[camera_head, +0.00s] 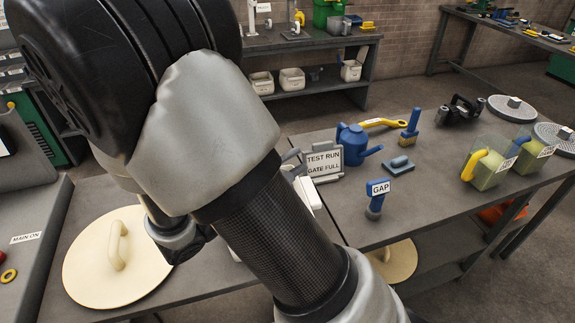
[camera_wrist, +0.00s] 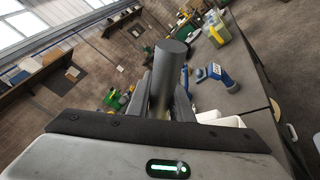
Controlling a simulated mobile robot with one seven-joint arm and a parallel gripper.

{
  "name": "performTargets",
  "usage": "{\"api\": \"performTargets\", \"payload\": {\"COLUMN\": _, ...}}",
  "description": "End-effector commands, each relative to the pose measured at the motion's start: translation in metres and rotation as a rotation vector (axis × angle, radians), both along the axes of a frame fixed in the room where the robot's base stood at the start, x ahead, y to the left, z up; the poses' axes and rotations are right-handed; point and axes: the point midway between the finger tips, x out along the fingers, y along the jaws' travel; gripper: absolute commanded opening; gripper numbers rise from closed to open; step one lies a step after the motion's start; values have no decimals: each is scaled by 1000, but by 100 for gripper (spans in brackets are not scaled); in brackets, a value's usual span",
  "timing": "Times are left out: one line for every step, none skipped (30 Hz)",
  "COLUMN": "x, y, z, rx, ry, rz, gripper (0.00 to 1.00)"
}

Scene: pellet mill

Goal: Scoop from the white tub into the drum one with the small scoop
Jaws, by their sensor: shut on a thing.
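In the wrist view my gripper (camera_wrist: 166,108) is shut on a grey round bar (camera_wrist: 171,62), which looks like the handle of the small scoop. The scoop's bowl cannot be seen. In the head view my arm hides the gripper and scoop. A white object (camera_head: 307,194), possibly the white tub, shows only in part beside my arm. White rims or surfaces (camera_wrist: 228,120) also show to the right of the gripper in the wrist view. I cannot make out drum one in either view.
A cream lid (camera_head: 85,262) with a handle lies on the left bench. The right table (camera_head: 430,205) holds a "TEST RUN GATE FULL" sign (camera_head: 323,164), blue watering can (camera_head: 354,145), GAP tool (camera_head: 376,198), brush (camera_head: 411,130) and labelled clear containers (camera_head: 486,168). White tubs (camera_head: 292,80) stand on the back shelf.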

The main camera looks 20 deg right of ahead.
Motion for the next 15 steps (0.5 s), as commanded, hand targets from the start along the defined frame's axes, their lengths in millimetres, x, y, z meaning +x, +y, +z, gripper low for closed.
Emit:
{"api": "performTargets", "payload": {"x": 0, "y": 0, "z": 1, "rx": 0, "ry": -2, "rz": 0, "gripper": 0}}
{"api": "performTargets", "payload": {"x": 0, "y": 0, "z": 2, "rx": 0, "ry": -3, "rz": 0, "gripper": 0}}
{"api": "performTargets", "payload": {"x": 0, "y": 0, "z": 14, "rx": 5, "ry": -10, "rz": -1, "gripper": 0}}
{"api": "performTargets", "payload": {"x": 0, "y": 0, "z": 28, "rx": 9, "ry": -14, "rz": 0, "gripper": 0}}
{"api": "performTargets", "payload": {"x": 0, "y": 0, "z": 38, "rx": 10, "ry": -14, "rz": 0, "gripper": 0}}
{"api": "performTargets", "payload": {"x": 0, "y": 0, "z": 44, "rx": 5, "ry": -10, "rz": -1, "gripper": 0}}
{"api": "performTargets", "payload": {"x": 0, "y": 0, "z": 38, "rx": -1, "ry": -1, "rz": 0, "gripper": 0}}
{"api": "performTargets", "payload": {"x": 0, "y": 0, "z": 23, "rx": -10, "ry": 8, "rz": 0, "gripper": 0}}
{"api": "performTargets", "payload": {"x": 0, "y": 0, "z": 6, "rx": -11, "ry": 10, "rz": 0, "gripper": 0}}
{"api": "performTargets", "payload": {"x": 0, "y": 0, "z": 0, "rx": -10, "ry": 7, "rz": 0, "gripper": 0}}
{"api": "performTargets", "payload": {"x": 0, "y": 0, "z": -1, "rx": -6, "ry": 3, "rz": -1, "gripper": 0}}
{"api": "performTargets", "payload": {"x": 1, "y": 0, "z": 13, "rx": 5, "ry": -10, "rz": -1, "gripper": 0}}
{"api": "performTargets", "payload": {"x": 0, "y": 0, "z": 28, "rx": 9, "ry": -16, "rz": -1, "gripper": 0}}
{"api": "performTargets", "payload": {"x": 0, "y": 0, "z": 38, "rx": 10, "ry": -15, "rz": 0, "gripper": 0}}
{"api": "performTargets", "payload": {"x": 0, "y": 0, "z": 44, "rx": 6, "ry": -11, "rz": -1, "gripper": 0}}
